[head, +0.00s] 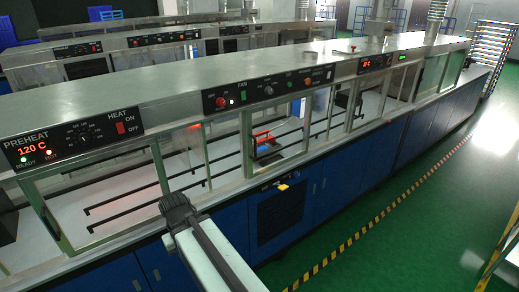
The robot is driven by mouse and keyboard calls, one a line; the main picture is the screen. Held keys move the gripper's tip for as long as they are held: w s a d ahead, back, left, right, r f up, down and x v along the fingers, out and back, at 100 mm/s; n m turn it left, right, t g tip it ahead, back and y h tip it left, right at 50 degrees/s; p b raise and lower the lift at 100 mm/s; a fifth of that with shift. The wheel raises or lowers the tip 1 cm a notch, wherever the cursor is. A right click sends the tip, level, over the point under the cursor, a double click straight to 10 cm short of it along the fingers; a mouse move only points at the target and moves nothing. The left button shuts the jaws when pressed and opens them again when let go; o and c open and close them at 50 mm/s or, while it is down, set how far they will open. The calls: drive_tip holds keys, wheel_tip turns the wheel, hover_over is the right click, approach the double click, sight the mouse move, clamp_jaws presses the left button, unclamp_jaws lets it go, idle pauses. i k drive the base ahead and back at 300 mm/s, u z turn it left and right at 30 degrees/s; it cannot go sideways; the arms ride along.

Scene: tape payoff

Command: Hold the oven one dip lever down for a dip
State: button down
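The near oven (216,80) is a long steel machine with glass windows and blue lower cabinets, running from the left to the back right. A red-handled part (263,137) with blue below it shows in the middle window. I cannot tell which of these, if either, is the dip lever. My gripper (178,208) is a dark block at the end of my pale arm, in front of the left-middle window. It is apart from both parts. Its fingers are too small to read.
The preheat panel (68,139) reads 120 C, with ready and hot lights lit. A fan panel (268,90) is to its right. More ovens (150,45) stand behind. The green floor (420,215) at right is clear, with a yellow-black line. A rack (490,55) stands far right.

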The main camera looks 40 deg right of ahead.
sight(283, 187)
drive_tip(key=z, duration=1.3)
drive_tip(key=k, duration=0.6)
drive_tip(key=u, duration=0.8)
drive_tip(key=i, duration=1.7)
